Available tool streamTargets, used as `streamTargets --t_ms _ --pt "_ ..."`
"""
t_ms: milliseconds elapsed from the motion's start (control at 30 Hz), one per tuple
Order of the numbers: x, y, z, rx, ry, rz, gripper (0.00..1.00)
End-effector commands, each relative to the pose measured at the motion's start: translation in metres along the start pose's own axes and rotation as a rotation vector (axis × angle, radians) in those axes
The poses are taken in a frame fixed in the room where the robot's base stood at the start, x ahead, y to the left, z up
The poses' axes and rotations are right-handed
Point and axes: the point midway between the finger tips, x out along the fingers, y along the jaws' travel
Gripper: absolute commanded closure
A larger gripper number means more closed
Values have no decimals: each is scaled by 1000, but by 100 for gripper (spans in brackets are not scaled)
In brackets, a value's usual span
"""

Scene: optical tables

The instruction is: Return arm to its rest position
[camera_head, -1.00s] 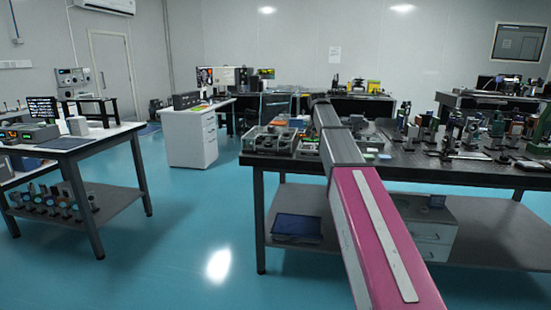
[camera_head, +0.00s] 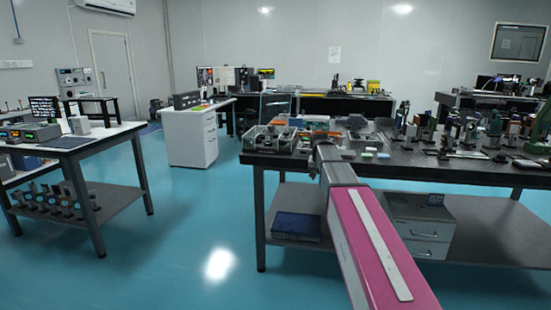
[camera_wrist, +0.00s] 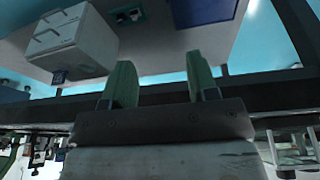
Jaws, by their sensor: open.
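My arm, with a pink link, reaches from the bottom of the head view toward the near edge of the optical table (camera_head: 480,178). Its far end is in front of that table's front edge, and the gripper itself does not show in the head view. In the wrist view my gripper (camera_wrist: 161,84) has two green fingers set well apart. Nothing is between them. The wrist view is upside down, with the dark table edge behind the fingers and the lower shelf above them.
Optical parts crowd the table top. A drawer unit (camera_head: 420,232) and a blue box (camera_head: 296,226) are on its lower shelf. A second table (camera_head: 112,133) stands at left, and a white cabinet (camera_head: 193,138) behind. The blue floor (camera_head: 195,215) between the tables is clear.

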Motion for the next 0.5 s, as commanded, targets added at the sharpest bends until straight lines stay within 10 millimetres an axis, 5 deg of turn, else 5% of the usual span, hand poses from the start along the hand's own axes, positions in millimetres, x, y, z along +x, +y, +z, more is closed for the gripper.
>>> streamTargets --t_ms 33,200,500 --pt "17 5 28 -16 -20 -2 46" --pt "66 17 96 -76 -74 -12 46" --pt "130 40 220 -176 -171 -38 46"
